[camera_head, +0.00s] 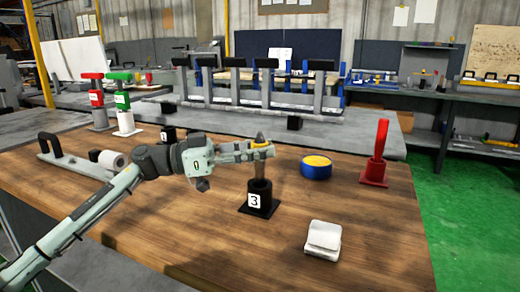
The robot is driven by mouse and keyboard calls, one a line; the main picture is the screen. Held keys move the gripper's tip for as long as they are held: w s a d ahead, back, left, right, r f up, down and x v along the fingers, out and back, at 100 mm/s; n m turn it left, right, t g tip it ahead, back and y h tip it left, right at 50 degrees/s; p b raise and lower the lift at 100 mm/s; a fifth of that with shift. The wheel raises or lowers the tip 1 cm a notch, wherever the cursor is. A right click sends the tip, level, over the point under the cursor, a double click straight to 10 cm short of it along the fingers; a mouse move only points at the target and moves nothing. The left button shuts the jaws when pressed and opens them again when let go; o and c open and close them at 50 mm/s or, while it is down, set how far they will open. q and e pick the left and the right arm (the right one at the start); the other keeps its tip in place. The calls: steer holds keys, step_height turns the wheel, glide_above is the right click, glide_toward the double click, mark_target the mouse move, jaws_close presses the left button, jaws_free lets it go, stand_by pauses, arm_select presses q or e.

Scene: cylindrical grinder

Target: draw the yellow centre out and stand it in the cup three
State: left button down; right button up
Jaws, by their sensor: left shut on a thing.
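The black cup three (259,202), marked with a white "3" label, stands on the wooden table right of the middle. My left gripper (262,151) is directly above it, shut on the yellow centre (260,168). The centre is upright, with a dark pointed tip above the fingers and its brownish shank below them. The shank's lower end is hidden by the cup's rim; it looks to be in the cup's mouth, but whether it touches the bottom I cannot tell. My right gripper is not in view.
A blue and yellow round tin (316,167) and a red stand (376,155) are to the right. A white folded cloth (323,240) lies in front. Red (97,105) and green (122,104) tagged pieces stand at the back left. The table's front middle is clear.

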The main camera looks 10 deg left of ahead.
mark_target(260, 182)
arm_select(q)
steer(key=shift+f, duration=1.85)
steer(key=c, duration=1.1)
jaws_free()
steer(key=shift+o, duration=0.2)
steer(key=shift+f, duration=0.1)
steer(key=shift+f, duration=0.15)
steer(key=shift+s, duration=0.1)
